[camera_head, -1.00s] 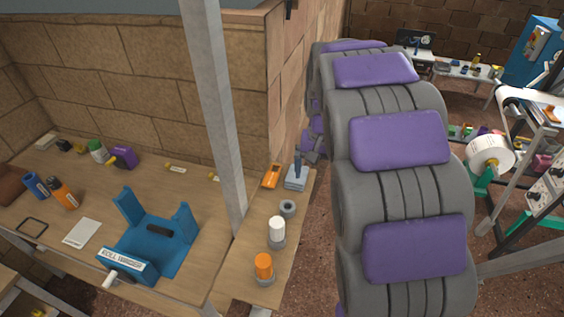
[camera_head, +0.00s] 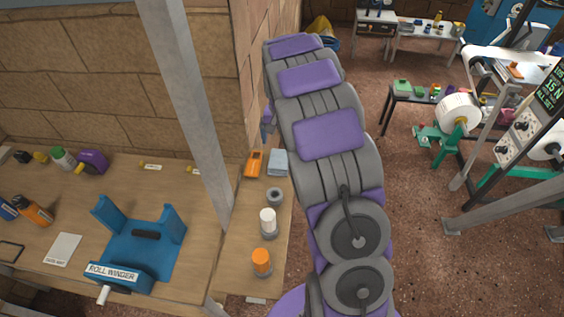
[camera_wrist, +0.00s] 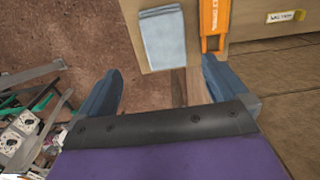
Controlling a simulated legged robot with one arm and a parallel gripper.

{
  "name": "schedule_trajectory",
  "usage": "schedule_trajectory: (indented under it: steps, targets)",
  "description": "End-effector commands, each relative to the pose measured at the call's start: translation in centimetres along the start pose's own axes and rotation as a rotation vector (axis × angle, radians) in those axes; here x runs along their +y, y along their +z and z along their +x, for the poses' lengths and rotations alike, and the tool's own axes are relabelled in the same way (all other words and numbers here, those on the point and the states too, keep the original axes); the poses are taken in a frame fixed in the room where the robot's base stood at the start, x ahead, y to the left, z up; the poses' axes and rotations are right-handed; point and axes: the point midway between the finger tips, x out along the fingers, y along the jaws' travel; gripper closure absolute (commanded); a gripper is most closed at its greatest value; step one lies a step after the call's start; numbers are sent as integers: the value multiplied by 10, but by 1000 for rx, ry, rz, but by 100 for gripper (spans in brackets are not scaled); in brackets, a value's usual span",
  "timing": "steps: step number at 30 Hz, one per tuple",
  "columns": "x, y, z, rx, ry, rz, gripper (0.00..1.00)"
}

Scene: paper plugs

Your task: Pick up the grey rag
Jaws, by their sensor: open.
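The grey rag (camera_head: 278,162) is a folded blue-grey cloth lying flat at the far end of the narrow wooden bench, at its right edge. In the wrist view the rag (camera_wrist: 163,38) lies ahead of my gripper (camera_wrist: 162,66), between the lines of the two fingers. The blue-grey fingers are wide apart with nothing between them, and they do not appear to touch the rag. In the head view my arm hides most of the gripper; a small part shows just beyond the rag.
An orange tool (camera_head: 254,163) lies close beside the rag on its left. A grey ring (camera_head: 274,197), a white-topped container (camera_head: 268,222) and an orange-topped container (camera_head: 261,262) stand nearer on the bench. A grey post (camera_head: 188,100) rises to the left.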

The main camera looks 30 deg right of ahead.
Motion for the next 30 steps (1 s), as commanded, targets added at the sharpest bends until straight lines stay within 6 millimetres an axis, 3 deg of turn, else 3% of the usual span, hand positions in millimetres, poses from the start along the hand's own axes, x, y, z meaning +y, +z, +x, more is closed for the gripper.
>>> schedule_trajectory:
  steps: [6, 14, 24, 30]
  targets:
    - [-2, 1, 35, 0, 1, -2, 0]
    - [5, -5, 49, -3, -6, -1, 0]
    - [1, -5, 91, -1, 0, -2, 0]
    - [0, -5, 94, 3, 0, -2, 0]
